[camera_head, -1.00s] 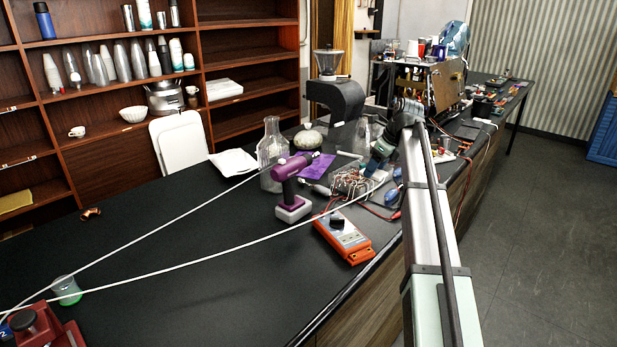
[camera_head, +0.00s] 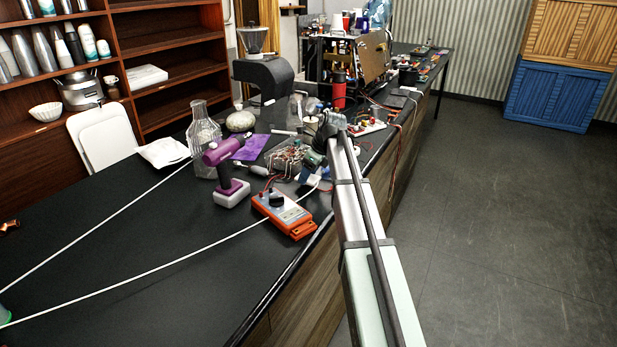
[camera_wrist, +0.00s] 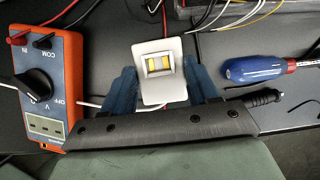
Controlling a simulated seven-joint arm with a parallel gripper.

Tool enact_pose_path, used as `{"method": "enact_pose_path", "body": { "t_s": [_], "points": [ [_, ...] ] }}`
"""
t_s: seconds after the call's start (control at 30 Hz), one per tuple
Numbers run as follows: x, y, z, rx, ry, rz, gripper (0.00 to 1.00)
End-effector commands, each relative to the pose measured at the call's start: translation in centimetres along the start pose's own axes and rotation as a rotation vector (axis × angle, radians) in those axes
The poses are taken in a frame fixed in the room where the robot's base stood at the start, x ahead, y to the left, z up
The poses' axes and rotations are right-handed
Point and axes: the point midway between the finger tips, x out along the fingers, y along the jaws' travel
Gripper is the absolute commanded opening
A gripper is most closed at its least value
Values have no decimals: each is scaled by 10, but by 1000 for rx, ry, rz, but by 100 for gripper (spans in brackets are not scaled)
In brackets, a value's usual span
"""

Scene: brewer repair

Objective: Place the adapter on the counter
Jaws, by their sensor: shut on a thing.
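The adapter is a small white block (camera_wrist: 158,68) with gold-coloured contacts. In the wrist view it sits between the two blue fingers of my gripper (camera_wrist: 162,88), which is shut on it. In the head view my gripper (camera_head: 314,170) is small and partly hidden by my arm, with the white adapter (camera_head: 308,180) at its tip. The black counter (camera_head: 140,255) lies below. I cannot tell whether the adapter touches it. A white cord shows left of my gripper in the wrist view.
An orange multimeter (camera_wrist: 42,75) is left of my gripper and a blue-handled screwdriver (camera_wrist: 258,70) is right. A purple drill (camera_head: 225,165), a glass carafe (camera_head: 203,140) and a wire rack (camera_head: 288,155) stand nearby. The counter's left front is mostly clear.

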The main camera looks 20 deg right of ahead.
Motion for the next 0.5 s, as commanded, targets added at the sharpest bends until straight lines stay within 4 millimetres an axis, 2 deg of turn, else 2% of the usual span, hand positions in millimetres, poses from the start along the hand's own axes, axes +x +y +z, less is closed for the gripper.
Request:
{"method": "enact_pose_path", "body": {
  "t_s": [0.13,0.5],
  "points": [
    [14,0,-6,0,0,0,25],
    [17,0,-7,0,0,0,25]
  ]
}}
